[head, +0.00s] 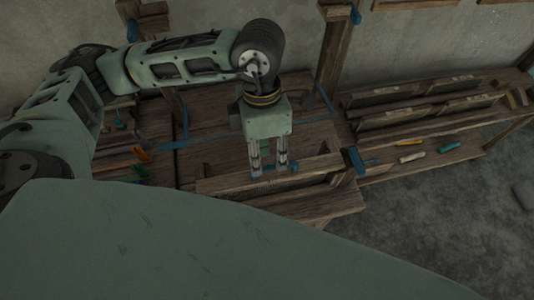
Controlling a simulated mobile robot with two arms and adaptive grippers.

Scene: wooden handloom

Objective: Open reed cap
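The wooden handloom (205,125) stands below me, with blue fittings on its frame. A wooden bar (318,164), which looks like the reed cap, runs across the loom's front above a dark, fine-toothed strip (285,192) that may be the reed. My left gripper (270,173) points down at the middle of this bar. Its two fingers are apart, with a gap between them. The tips are at or just behind the bar; I cannot tell whether they touch it. My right gripper is not in view.
A wooden bench (425,152) on the right holds dark racks, an orange, a pale and a green piece. More small coloured pieces, one orange (140,154), lie on the left. A post (333,55) rises behind the loom. Grey floor (430,220) is clear at right.

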